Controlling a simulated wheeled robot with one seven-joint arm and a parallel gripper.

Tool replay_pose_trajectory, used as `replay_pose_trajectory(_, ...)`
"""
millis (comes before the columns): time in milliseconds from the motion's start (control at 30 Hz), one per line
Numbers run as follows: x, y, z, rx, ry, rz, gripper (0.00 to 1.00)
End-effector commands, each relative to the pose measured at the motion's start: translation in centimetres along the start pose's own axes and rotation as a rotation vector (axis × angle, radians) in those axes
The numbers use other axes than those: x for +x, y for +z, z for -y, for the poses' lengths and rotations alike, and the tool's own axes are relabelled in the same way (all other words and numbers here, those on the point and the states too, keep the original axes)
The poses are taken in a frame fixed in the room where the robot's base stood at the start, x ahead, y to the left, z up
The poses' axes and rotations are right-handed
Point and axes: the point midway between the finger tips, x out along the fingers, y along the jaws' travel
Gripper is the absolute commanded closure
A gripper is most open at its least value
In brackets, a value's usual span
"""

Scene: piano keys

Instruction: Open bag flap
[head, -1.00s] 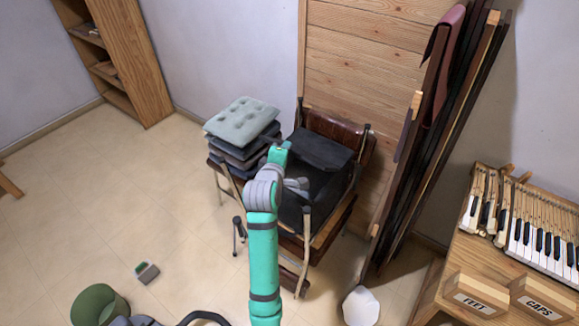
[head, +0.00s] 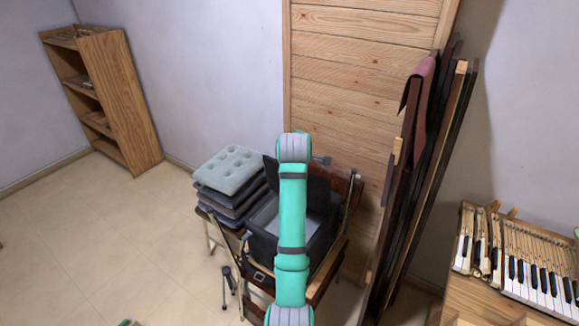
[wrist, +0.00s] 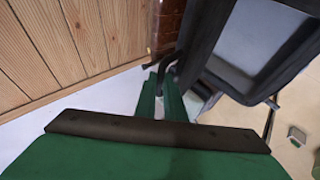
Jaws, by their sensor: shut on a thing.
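The black bag (head: 262,243) sits on a brown wooden chair against the plank panel. Its dark flap (head: 318,192) stands raised at the back, and the pale grey inside shows on the left of my arm. In the wrist view the bag's open dark rim (wrist: 222,72) and light interior fill the upper right. My gripper (wrist: 166,88) is shut on a thin black part at the flap's edge. In the head view my own arm covers the middle of the bag and most of the gripper.
A stack of grey cushions (head: 230,168) stands left of the bag, close to it. Dark boards (head: 425,180) lean on the wall at the right. Piano keys (head: 530,275) lie on a bench at the far right.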

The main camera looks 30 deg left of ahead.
Motion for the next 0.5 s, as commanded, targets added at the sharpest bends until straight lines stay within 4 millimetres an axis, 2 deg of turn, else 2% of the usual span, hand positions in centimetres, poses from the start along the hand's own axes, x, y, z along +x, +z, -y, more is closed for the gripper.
replay_pose_trajectory(200,0.6,1.0,-1.6,0.003,0.007,0.006,1.0)
replay_pose_trajectory(500,0.8,1.2,-2.0,0.004,0.009,0.007,1.0)
